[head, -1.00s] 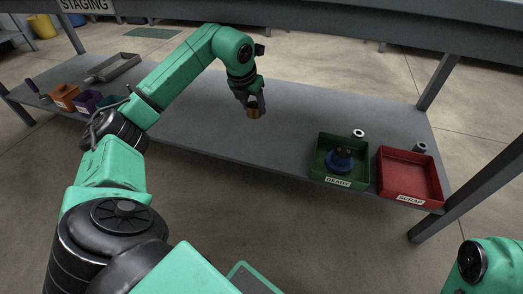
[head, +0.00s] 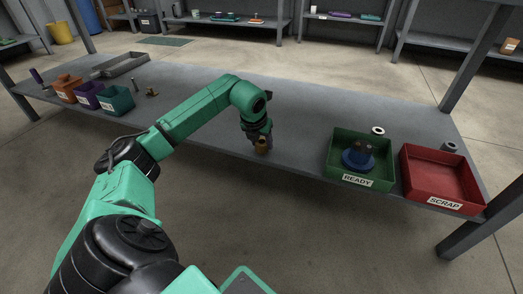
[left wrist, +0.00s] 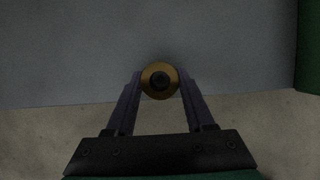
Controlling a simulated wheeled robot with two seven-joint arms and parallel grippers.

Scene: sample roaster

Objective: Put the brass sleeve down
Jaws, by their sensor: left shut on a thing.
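The brass sleeve (head: 261,146) is a short gold-brown cylinder, held by my left gripper (head: 259,141) near the front edge of the grey table (head: 310,115). In the left wrist view the sleeve (left wrist: 160,72) appears end-on as a round brass ring with a dark centre. The two fingers (left wrist: 160,84) press on its sides. It overlaps the grey tabletop in that view, with the front edge just below it. I cannot tell whether its underside touches the table. My right gripper is not in view.
A green READY tray (head: 340,172) holding a blue round object (head: 358,158) and a red SCRAP tray (head: 437,181) stand to the right. Small bins (head: 117,101) and a grey tray (head: 125,64) stand far left. Tabletop around the sleeve is clear.

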